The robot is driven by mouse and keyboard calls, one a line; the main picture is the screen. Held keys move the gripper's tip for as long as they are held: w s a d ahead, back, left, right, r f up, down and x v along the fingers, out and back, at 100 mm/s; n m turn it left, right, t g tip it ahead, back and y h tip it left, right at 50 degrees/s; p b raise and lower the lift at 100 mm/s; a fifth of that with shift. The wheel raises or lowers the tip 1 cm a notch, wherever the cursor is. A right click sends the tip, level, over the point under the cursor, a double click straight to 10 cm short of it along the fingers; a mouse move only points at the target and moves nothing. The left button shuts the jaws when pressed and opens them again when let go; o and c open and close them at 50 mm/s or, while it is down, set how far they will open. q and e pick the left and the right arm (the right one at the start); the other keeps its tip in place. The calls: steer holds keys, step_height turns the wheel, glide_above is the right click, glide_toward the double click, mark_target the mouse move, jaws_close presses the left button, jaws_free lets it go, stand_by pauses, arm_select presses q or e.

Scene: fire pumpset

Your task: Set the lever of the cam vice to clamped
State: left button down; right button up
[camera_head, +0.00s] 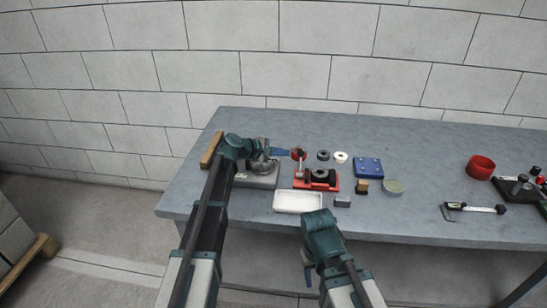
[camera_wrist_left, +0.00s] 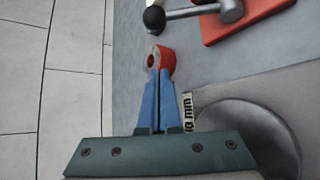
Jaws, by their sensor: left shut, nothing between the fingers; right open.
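The cam vice appears to be the red-based fixture (camera_head: 333,186) right of my left gripper; its red base (camera_wrist_left: 240,22) is cut off in the left wrist view. Its metal lever (camera_wrist_left: 195,12) runs to a black ball knob (camera_wrist_left: 154,19), pointing toward the wall. My left gripper (camera_head: 286,152) is shut and empty, its blue fingers (camera_wrist_left: 158,78) pointing right. A red ring-like piece (camera_wrist_left: 161,60) is at the fingertips; I cannot tell if they touch. It also shows in the head view (camera_head: 298,152). My right gripper (camera_head: 309,277) is open, low at the table's front.
A grey plate fixture (camera_head: 257,181) lies under my left wrist. A wall is behind.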

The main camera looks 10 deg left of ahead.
mark_target(300, 164)
arm_select(q)
steer(key=shift+b+x, duration=0.3)
steer(key=shift+x, duration=0.9)
steer(key=shift+s+d+r+p, duration=0.35)
steer(key=shift+s+r+p, duration=0.2)
steer(key=shift+s, duration=0.05)
steer(key=shift+s+d+r+p, duration=0.4)
steer(key=shift+s+r+p, duration=0.1)
steer(key=shift+s+p, duration=0.1)
steer(key=shift+s+d+r, duration=0.1)
steer(key=shift+s+d, duration=0.1)
steer(key=shift+s, duration=0.05)
arm_select(e)
steer(key=shift+r, duration=0.6)
